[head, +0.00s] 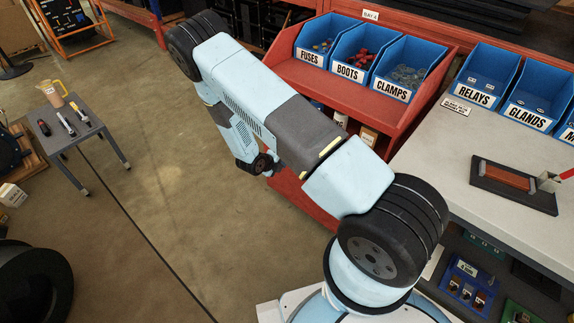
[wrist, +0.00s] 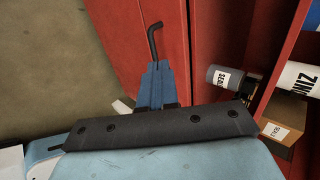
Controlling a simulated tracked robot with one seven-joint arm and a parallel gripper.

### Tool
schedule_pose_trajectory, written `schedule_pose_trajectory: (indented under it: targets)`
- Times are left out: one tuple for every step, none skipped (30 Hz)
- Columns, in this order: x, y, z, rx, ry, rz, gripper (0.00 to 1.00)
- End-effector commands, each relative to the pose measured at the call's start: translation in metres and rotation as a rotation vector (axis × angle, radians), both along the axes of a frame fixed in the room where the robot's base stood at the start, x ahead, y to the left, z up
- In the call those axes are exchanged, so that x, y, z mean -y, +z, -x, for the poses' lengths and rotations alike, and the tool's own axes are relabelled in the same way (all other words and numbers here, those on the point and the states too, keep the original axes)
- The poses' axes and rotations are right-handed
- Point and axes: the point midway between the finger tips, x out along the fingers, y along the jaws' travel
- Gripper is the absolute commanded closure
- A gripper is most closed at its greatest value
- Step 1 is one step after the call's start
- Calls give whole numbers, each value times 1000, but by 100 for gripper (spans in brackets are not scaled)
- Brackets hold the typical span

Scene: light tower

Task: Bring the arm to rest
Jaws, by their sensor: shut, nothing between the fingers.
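My gripper (wrist: 153,68) shows in the wrist view as blue stepped fingers closed together beyond a dark bolted bar. Nothing is between them. A thin black bent rod (wrist: 153,40) shows just past the fingertips; I cannot tell what it belongs to. In the head view my arm (head: 240,90) is raised, reaches to the upper left and folds down at its far end beside the red rack. The fingers cannot be made out in that view.
The red rack (head: 318,82) holds blue bins for fuses, boots and clamps. A pale workbench (head: 430,150) with more bins stands right. Labelled containers, including a grey one (wrist: 222,78), sit close on the right in the wrist view. A small grey table (head: 75,135) stands left; floor between is clear.

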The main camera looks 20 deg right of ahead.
Motion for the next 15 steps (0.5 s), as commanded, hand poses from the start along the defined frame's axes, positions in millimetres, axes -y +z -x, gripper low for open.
schedule_pose_trajectory:
  targets:
    - [-3, 4, 2, 1, 1, 0, 100]
    - [-5, 5, 3, 1, 1, 0, 100]
    - [-6, 7, 4, 0, 0, 0, 100]
    - [-7, 8, 5, 1, -1, 0, 100]
    - [-8, 9, 5, 1, -1, 0, 100]
    - [-8, 10, 6, 0, -1, 0, 100]
    - [-8, 10, 6, 0, -1, 0, 100]
    - [-9, 11, 6, -1, -1, 0, 100]
    - [-9, 11, 7, -1, -1, 0, 100]
    - [-9, 11, 7, 0, -1, 0, 100]
    - [-9, 11, 6, 0, -3, 0, 100]
    - [-8, 13, 6, 4, -8, -3, 100]
    - [-8, 15, 5, 10, -13, -5, 100]
    - [-8, 18, 4, 17, -23, -10, 100]
    - [-8, 23, 3, 31, -41, -18, 100]
